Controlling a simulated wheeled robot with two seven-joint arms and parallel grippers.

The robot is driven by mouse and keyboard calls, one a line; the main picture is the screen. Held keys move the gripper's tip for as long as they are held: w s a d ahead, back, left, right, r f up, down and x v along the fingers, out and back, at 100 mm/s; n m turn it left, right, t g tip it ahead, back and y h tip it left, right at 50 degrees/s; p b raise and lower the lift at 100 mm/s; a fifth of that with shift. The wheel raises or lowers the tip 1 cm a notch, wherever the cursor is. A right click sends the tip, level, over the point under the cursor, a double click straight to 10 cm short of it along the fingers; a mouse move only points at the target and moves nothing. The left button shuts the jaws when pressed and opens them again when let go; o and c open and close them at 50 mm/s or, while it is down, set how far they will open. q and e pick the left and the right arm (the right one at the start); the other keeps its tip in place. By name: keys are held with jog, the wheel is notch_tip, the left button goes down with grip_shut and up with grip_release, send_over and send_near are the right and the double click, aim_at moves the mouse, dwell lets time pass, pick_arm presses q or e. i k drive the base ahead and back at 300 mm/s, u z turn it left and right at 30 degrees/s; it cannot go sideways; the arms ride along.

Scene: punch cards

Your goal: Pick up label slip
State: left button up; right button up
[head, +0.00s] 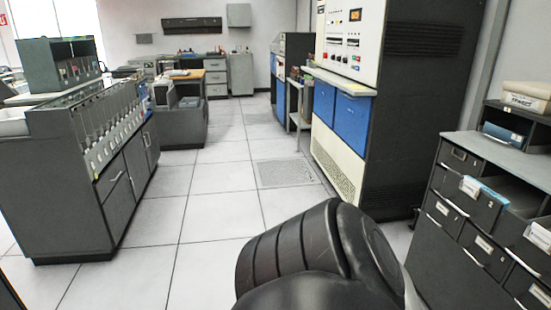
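I cannot make out a label slip for certain. A dark drawer cabinet (440,265) stands at the right. A pale blue and white card piece (471,187) sticks up at the front of one of its pulled-out upper drawers. A similar pale piece (539,236) shows in another open drawer at the right edge. Small white labels (484,244) are on several drawer fronts. Neither of my grippers is in view.
A tall computer cabinet (420,100) with blue panels stands right of centre. A long grey card machine (70,190) stands at the left. The tiled floor (220,215) between them is clear. A beige box (527,97) sits on the right cabinet's top shelf.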

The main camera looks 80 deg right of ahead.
aim_at(470, 186)
jog(key=z, duration=3)
jog(key=i, duration=3.35)
jog(key=z, duration=4.5)
